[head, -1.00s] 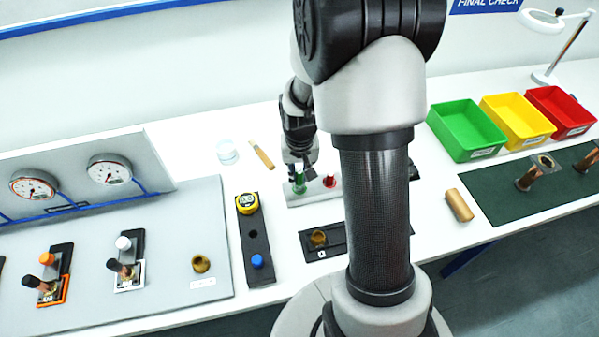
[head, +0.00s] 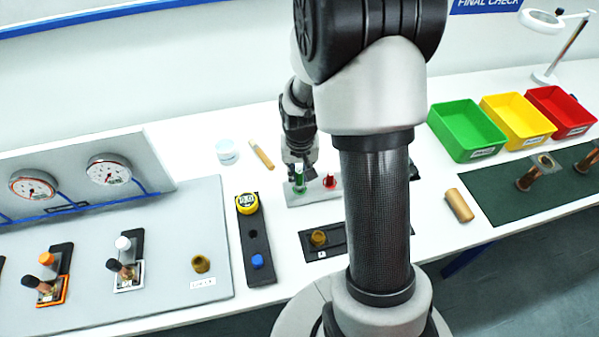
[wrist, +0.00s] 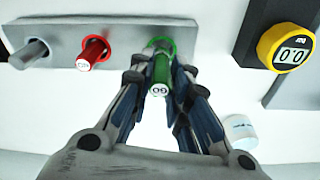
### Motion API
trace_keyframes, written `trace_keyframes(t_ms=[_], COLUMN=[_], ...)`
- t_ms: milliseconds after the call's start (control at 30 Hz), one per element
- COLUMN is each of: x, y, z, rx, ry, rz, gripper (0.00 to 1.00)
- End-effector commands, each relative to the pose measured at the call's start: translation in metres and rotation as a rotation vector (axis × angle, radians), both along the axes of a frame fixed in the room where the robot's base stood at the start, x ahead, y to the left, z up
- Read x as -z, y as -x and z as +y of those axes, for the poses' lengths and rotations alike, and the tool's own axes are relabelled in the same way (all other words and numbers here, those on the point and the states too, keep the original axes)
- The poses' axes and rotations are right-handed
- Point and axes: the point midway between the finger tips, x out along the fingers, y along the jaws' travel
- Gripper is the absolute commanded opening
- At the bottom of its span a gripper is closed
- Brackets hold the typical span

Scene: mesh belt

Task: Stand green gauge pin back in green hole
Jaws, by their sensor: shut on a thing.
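The green gauge pin (wrist: 159,76) is between the fingers of my gripper (wrist: 162,88), which is shut on it. In the wrist view its far end meets the green ring (wrist: 160,43) of the green hole in the grey block (wrist: 129,37). The pin lines up with the ring, but I cannot tell how deep it sits. The head view shows the green pin (head: 299,183) below my gripper (head: 299,166), partly covered by it. A red pin (wrist: 92,53) stands in a red ring beside it, and a grey pin (wrist: 32,52) stands further along.
A yellow digital gauge (head: 247,203) sits on a black stand near the block. A white round container (head: 228,152) and a wooden-handled tool (head: 262,154) lie behind. A black plate with a brass part (head: 318,238) is in front. Green, yellow and red bins (head: 467,131) stand at right.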

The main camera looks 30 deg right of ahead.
Motion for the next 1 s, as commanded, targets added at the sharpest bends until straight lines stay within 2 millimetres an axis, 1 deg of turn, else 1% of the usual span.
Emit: trace_keyframes(t_ms=[167, 1000], x=[0.001, 0.022], y=[0.0, 0.0], z=[0.0, 0.0], rx=[0.0, 0.0], ry=[0.0, 0.0], rz=[-0.001, -0.001], gripper=[0.0, 0.0])
